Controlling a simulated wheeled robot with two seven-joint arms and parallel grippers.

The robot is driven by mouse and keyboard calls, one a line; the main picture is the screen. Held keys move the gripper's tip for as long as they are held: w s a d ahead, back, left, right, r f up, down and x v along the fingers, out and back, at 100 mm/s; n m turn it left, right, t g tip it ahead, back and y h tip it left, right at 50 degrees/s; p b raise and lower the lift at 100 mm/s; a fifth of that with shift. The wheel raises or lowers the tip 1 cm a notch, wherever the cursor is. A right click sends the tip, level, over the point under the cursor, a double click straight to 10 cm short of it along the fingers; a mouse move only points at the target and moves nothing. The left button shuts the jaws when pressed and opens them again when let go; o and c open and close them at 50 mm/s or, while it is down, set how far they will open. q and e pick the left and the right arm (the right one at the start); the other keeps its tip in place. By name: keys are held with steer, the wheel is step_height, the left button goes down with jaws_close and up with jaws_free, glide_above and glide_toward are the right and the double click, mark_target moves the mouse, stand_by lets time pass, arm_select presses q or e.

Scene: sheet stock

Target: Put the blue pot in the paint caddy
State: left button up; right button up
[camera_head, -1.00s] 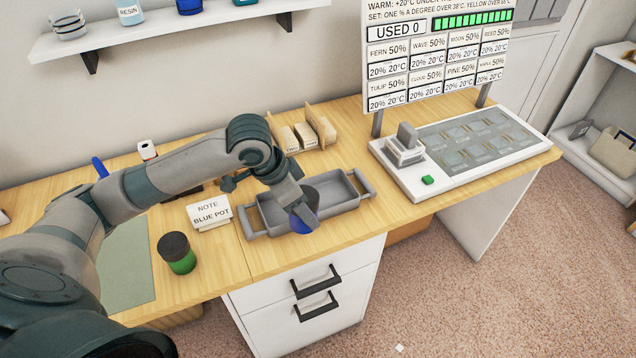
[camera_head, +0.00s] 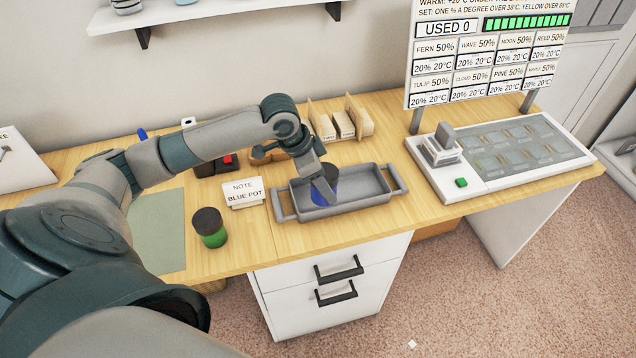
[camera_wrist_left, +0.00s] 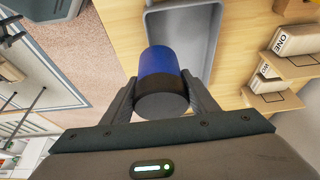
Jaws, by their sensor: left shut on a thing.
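The blue pot (camera_head: 324,192) has a dark lid and is held in my left gripper (camera_head: 327,180). In the head view it is over the left part of the grey paint caddy (camera_head: 372,181), partly hidden by the gripper. In the left wrist view the blue pot (camera_wrist_left: 158,66) sits between the two fingers, with the caddy (camera_wrist_left: 205,25) beyond it. I cannot tell whether the pot's base touches the caddy floor. A note card (camera_head: 244,194) reading BLUE POT stands left of the caddy. My right gripper is not in view.
A green pot with a dark lid (camera_head: 210,227) stands left of the caddy, near a green mat (camera_head: 157,232). Small boxes (camera_head: 343,124) stand in a wooden rack behind the caddy. A white panel device (camera_head: 500,150) lies to the right. Drawers (camera_head: 337,282) are below the table's front edge.

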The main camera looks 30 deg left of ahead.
arm_select(q)
steer(key=w+a+f+p, duration=0.1)
steer(key=w+a+f, duration=0.2)
steer(key=a, duration=0.1)
steer(key=shift+f, duration=0.1)
steer(key=shift+f+p, duration=0.9)
steer(key=shift+f, duration=1.05)
steer(key=o, duration=1.1)
steer(key=shift+f, duration=0.1)
